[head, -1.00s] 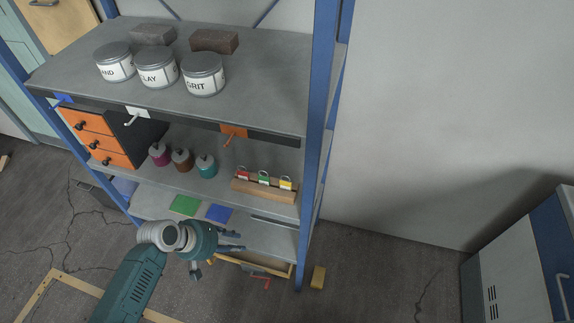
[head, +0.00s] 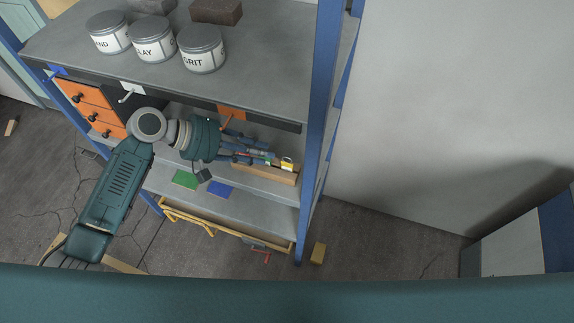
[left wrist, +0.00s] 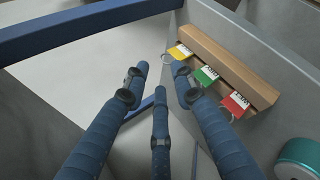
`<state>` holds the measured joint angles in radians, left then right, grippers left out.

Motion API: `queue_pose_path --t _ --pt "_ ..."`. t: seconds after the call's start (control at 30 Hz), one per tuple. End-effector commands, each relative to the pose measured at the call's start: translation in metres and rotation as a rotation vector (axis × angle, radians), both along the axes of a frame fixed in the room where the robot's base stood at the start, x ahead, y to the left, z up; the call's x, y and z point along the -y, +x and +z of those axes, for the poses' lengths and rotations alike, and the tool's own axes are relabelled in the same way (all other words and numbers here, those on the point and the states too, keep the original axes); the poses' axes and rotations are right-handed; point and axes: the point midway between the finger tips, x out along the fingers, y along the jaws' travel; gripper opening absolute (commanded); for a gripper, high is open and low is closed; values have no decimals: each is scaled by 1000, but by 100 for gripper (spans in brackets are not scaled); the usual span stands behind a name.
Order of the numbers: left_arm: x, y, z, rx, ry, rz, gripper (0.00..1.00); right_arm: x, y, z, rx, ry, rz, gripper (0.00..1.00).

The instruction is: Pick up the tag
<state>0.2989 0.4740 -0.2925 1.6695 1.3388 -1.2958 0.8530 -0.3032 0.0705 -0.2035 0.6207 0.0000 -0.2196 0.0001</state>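A wooden rack (left wrist: 232,62) on the shelf holds three tags in a row: yellow (left wrist: 180,52), green (left wrist: 206,75) and red (left wrist: 234,104), each with a ring. In the head view the rack (head: 275,174) and the yellow tag (head: 287,163) show beside my fingers, which partly hide the green and red ones. My left gripper (head: 262,150) reaches into the shelf bay just in front of the rack. In the left wrist view its fingers (left wrist: 158,76) are spread and empty, one tip close to the yellow tag's ring. My right gripper is not seen.
The upper shelf (head: 265,75) with cans (head: 202,50) overhangs the bay. A blue upright (head: 318,120) stands right of the rack. Green (head: 185,179) and blue (head: 220,189) pieces lie on the shelf below.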

Motion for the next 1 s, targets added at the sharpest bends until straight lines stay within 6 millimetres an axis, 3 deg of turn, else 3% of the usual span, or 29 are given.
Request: queue_pose_path --t 0.6,0.87,1.0 --pt "53 18 -43 3 1 0 26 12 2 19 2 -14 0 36" --pt "55 18 -47 3 4 1 26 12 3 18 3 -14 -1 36" --pt "55 18 -46 3 4 0 2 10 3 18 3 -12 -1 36"
